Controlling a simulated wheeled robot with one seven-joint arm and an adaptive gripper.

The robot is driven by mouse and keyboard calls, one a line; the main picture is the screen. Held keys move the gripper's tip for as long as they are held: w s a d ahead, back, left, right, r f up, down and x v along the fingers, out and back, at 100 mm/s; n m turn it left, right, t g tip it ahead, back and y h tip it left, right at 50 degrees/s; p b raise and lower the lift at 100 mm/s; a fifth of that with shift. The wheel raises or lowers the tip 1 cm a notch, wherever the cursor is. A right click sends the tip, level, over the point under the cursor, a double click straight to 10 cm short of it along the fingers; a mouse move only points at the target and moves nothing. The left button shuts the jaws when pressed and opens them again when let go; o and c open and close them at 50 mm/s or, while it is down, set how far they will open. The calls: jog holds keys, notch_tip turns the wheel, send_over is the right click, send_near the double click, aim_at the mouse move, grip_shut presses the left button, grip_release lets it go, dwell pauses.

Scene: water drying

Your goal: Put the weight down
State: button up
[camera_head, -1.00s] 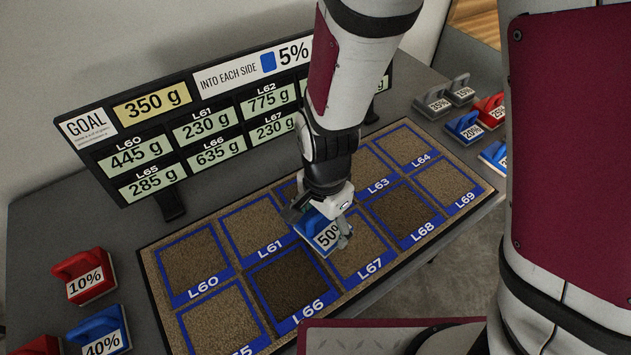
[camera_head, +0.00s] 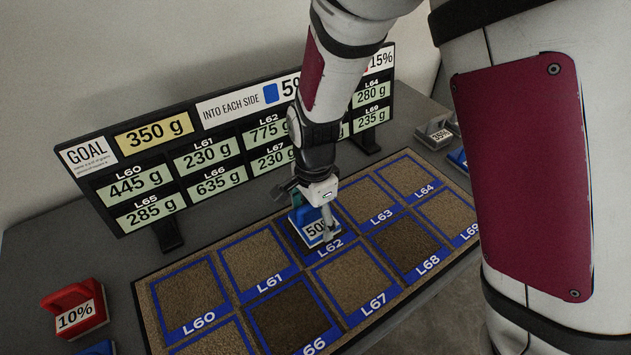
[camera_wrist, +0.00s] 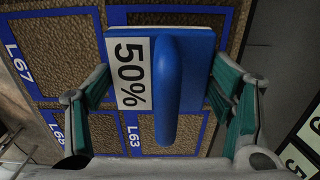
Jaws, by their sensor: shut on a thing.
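The blue weight (camera_head: 322,231) has a white label reading 50%. In the head view it is over the L62 cell (camera_head: 341,258) of the sand panel, upright, with the cell's label showing just in front of it. My gripper (camera_head: 311,208) is shut on this weight from above. The wrist view shows the blue weight (camera_wrist: 190,49) with its handle toward the camera, between the green-padded fingers of my gripper (camera_wrist: 165,95). I cannot tell whether the weight's underside touches the sand.
The panel (camera_head: 150,318) has several blue-framed cells; L66 and L68 look darker. A display board (camera_head: 190,133) stands close behind. A red 10% weight (camera_head: 75,310) is at left, a grey 35% weight (camera_head: 434,133) at back right. The L61 and L63 cells beside the weight are empty.

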aim_at(315, 219)
jog(key=shift+w+f, duration=0.1)
jog(key=shift+w, duration=0.8)
jog(key=shift+f, duration=1.75)
jog(key=o, duration=1.4)
jog(key=shift+f, duration=0.15)
jog(key=shift+c, duration=0.2)
